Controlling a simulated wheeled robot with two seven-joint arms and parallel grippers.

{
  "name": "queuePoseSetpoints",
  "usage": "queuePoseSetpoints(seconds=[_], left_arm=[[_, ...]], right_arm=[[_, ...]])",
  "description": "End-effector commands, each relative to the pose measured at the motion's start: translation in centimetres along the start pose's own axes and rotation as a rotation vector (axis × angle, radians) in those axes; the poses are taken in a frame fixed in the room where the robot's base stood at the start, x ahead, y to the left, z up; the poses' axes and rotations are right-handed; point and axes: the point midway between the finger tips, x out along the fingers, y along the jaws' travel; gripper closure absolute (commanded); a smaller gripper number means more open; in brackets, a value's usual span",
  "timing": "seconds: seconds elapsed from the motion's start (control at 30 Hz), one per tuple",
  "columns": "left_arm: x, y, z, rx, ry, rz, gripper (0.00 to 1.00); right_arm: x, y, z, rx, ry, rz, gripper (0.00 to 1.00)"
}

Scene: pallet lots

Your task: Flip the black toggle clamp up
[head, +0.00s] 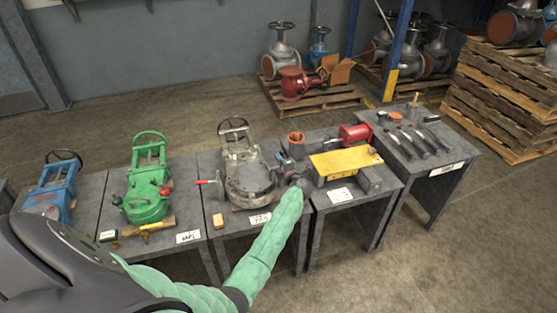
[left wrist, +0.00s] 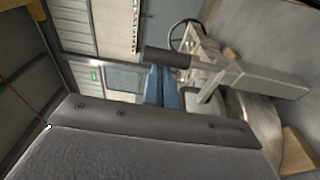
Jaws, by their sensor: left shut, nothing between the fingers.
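My left arm in its green sleeve reaches to the bench with the yellow plate (head: 345,162). My left gripper (head: 291,172) is at that bench's left front edge, close to the grey valve (head: 248,178). It is shut and empty. I cannot clearly make out the black toggle clamp in the head view, where dark parts crowd around the gripper. In the left wrist view a dark cylinder (left wrist: 166,57) sticks out near the centre; I cannot tell whether it is the clamp's handle. Whether the gripper touches anything is unclear. My right gripper is not in view.
The green valve (head: 147,200) and blue valve (head: 52,188) stand on benches to the left. A red part (head: 355,135) and an orange cup (head: 296,138) stand behind the yellow plate. Tools (head: 420,140) lie on the right bench. Floor in front is clear.

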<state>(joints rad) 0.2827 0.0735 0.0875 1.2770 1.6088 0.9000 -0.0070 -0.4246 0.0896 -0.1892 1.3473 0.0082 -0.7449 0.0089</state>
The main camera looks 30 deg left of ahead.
Motion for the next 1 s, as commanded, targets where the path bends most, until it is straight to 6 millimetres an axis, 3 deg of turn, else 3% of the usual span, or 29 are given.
queuePoseSetpoints(seconds=[0.3,0.73,1.0], left_arm=[[-0.1,0.1,0.5,0.056,0.0,0.007,1.0],[-0.3,0.3,1.4,0.18,-0.001,0.023,1.0],[-0.6,0.3,3.2,0.404,-0.002,0.054,1.0]], right_arm=[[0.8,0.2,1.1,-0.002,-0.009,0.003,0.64],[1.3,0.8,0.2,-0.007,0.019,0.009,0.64],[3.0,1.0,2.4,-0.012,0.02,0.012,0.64]])
